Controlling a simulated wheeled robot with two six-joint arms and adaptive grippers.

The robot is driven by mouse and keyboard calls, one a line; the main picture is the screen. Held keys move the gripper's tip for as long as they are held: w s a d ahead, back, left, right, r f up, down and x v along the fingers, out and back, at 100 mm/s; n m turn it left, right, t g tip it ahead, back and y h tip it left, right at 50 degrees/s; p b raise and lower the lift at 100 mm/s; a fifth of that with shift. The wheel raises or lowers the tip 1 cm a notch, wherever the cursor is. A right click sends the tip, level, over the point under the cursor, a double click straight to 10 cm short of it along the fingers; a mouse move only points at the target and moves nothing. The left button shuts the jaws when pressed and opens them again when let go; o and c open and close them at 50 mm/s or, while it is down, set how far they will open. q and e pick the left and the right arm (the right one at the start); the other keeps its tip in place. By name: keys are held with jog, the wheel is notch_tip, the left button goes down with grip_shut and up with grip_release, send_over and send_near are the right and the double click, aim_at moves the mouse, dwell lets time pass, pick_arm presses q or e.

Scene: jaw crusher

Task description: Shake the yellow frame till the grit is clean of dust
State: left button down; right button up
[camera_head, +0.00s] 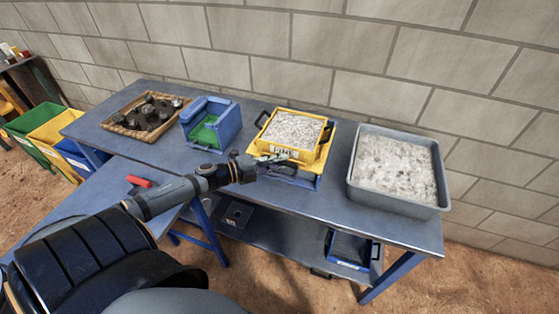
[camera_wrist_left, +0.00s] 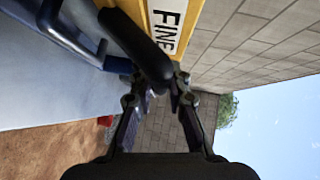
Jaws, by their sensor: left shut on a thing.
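The yellow frame (camera_head: 305,157) is on the blue table, right of its middle, and is full of pale grey grit (camera_head: 293,130). It has black handles and a FINE label, which also shows in the left wrist view (camera_wrist_left: 167,24). A yellow and blue stand (camera_head: 310,181) shows below it; I cannot tell whether they touch. My left gripper (camera_head: 272,159) is at the frame's near side, shut on its black handle (camera_wrist_left: 138,48). In the left wrist view the fingers (camera_wrist_left: 156,84) close at the handle's end. My right gripper is not in view.
A grey tray (camera_head: 445,208) of pale material stands close on the right. A blue box with green inside (camera_head: 230,117) and a woven tray of dark rocks (camera_head: 110,120) stand to the left. A brick wall (camera_head: 380,60) runs behind. A red-handled thing (camera_head: 138,181) lies nearer.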

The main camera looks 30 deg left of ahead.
pick_arm(q)
jog(key=shift+d+r, duration=0.1)
jog(key=shift+d, duration=0.05)
jog(key=c, duration=1.6)
grip_release()
jog(key=shift+w+a+f, duration=0.2)
jog(key=shift+a+f, duration=0.05)
jog(key=shift+o, duration=1.5)
jog(key=shift+d+r, duration=0.1)
jog(key=shift+d, duration=0.05)
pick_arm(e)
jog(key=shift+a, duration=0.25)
